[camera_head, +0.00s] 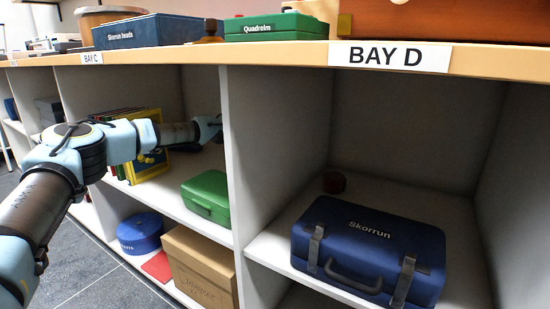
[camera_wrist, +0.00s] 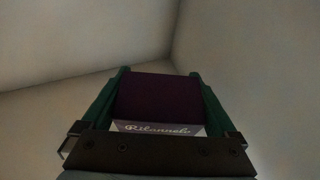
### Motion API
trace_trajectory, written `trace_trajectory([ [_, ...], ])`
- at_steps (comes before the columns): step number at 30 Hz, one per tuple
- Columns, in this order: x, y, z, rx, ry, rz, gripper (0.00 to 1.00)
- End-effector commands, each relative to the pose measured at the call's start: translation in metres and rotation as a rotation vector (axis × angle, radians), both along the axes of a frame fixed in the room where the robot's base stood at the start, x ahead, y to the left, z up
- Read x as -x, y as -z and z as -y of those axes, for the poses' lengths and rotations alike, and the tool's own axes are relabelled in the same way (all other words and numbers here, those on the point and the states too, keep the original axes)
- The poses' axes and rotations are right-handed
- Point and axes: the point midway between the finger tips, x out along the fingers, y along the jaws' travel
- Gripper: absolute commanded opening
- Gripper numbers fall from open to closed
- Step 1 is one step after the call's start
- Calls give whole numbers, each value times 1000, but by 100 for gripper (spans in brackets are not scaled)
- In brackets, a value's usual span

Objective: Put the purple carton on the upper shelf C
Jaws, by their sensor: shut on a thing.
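The purple carton (camera_wrist: 158,98) is dark purple with a pale label band at its near end. It sits between the two green fingers of my gripper (camera_wrist: 158,76), which is shut on it. In the head view my gripper (camera_head: 211,128) reaches into bay C, above the upper shelf C (camera_head: 162,194), close to the divider on the right. The carton is hidden in the head view. In the wrist view plain pale walls meet behind it; whether it touches the shelf or a wall cannot be told.
A green case (camera_head: 207,194) stands on the shelf's front right, below my gripper. Yellow-edged upright items (camera_head: 147,165) stand to the left. The divider (camera_head: 252,190) separates bay D, which holds a blue Skorrun case (camera_head: 368,245). A brown box (camera_head: 200,268) and blue round case (camera_head: 140,232) stand below.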

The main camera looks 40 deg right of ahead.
Motion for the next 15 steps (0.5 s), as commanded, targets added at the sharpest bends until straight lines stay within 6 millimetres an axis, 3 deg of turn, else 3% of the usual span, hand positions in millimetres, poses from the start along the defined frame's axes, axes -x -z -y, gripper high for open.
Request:
trace_trajectory([
  [7, 0, 34, 0, 1, -1, -2, 33],
  [15, 0, 36, 0, 0, -1, 0, 33],
])
